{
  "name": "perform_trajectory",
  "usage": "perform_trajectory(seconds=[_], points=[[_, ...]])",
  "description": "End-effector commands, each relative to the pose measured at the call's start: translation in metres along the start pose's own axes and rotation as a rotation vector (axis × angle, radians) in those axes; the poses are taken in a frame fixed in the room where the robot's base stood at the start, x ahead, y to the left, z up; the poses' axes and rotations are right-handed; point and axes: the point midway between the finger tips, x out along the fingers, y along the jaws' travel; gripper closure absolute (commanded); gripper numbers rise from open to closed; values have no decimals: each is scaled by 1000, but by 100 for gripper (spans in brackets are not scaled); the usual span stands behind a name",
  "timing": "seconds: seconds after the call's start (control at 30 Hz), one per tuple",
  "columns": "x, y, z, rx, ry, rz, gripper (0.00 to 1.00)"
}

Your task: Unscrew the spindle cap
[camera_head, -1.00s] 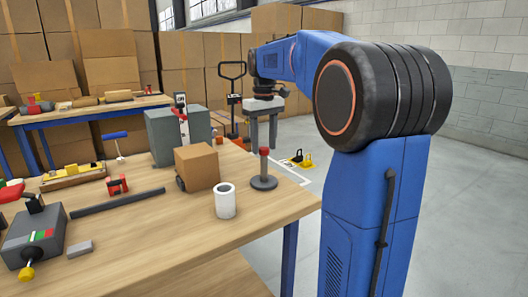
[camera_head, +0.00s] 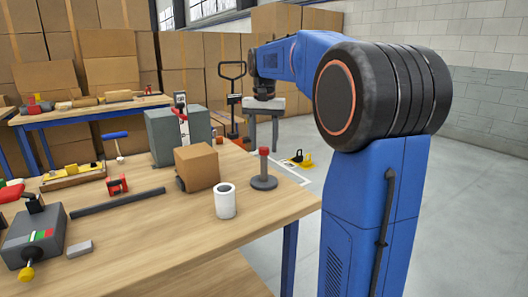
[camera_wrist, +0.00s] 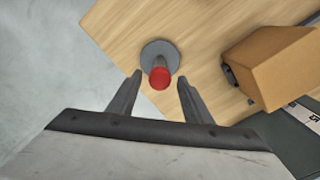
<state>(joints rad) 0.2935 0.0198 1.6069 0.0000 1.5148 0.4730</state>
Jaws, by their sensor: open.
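The spindle cap (camera_head: 263,151) is red and sits on top of a grey upright spindle with a round base (camera_head: 264,182), near the right edge of the wooden bench. In the wrist view the red cap (camera_wrist: 159,77) shows from above, over the grey disc of the base (camera_wrist: 158,48). My gripper (camera_wrist: 160,79) is open, with one finger to each side of the cap in that view and gaps between. In the head view my gripper (camera_head: 264,146) points down over the spindle. I cannot tell whether the fingertips reach down to the cap's level.
A cardboard box (camera_head: 197,167) and a white cup (camera_head: 225,201) stand left of the spindle on the bench. A grey case (camera_head: 165,136) stands behind the box. A dark bar (camera_head: 118,202) and a grey control box (camera_head: 35,236) lie farther left. Floor lies right of the bench.

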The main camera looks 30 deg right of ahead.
Motion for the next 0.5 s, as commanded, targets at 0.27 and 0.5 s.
perform_trajectory(seconds=[0.27,0.5], points=[[0,0,0,280,0,0,55],[0,0,0,525,0,0,55]])
